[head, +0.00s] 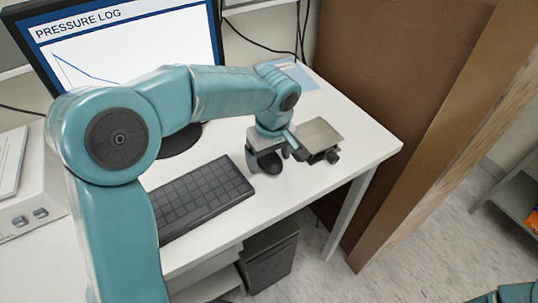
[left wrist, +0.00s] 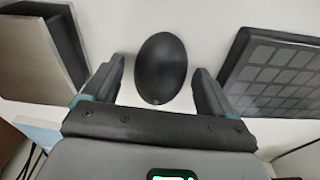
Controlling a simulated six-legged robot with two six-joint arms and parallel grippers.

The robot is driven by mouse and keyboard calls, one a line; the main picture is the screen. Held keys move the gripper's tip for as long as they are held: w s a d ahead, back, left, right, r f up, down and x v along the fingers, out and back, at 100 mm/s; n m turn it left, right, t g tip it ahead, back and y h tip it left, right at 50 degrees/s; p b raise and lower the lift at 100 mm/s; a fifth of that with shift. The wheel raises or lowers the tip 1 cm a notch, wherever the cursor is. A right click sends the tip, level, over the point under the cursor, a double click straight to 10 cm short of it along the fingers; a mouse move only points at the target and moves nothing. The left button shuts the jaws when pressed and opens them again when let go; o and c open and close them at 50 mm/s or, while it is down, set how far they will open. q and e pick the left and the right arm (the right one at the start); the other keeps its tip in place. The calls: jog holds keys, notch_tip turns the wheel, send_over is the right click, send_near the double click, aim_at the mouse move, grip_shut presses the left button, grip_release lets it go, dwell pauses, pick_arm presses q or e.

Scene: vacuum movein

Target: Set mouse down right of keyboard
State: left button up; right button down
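The black oval mouse (head: 270,164) rests on the white desk (head: 350,148), just right of the dark keyboard (head: 198,197), with a strip of bare desk between them. My left gripper (head: 276,157) is low over the mouse. In the left wrist view the mouse (left wrist: 161,68) lies between the two open fingers of my left gripper (left wrist: 160,72), with a gap on each side. The keyboard (left wrist: 280,75) shows beyond the right finger there. My right gripper is not in view.
A grey metal-topped device (head: 320,134) stands close right of my left gripper. The monitor (head: 130,45) is at the back, with a light-blue sheet (head: 296,74) right of it. A white box (head: 25,200) stands at the left. The desk's right end is clear, beside a brown panel (head: 400,70).

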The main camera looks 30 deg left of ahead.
aim_at(272, 162)
pick_arm(q)
jog(key=shift+r, duration=0.25)
jog(key=shift+w+r, duration=0.1)
jog(key=shift+r, duration=0.3)
notch_tip(272, 162, up, 11)
jog(key=s+d+p, duration=0.1)
jog(key=shift+d, duration=0.1)
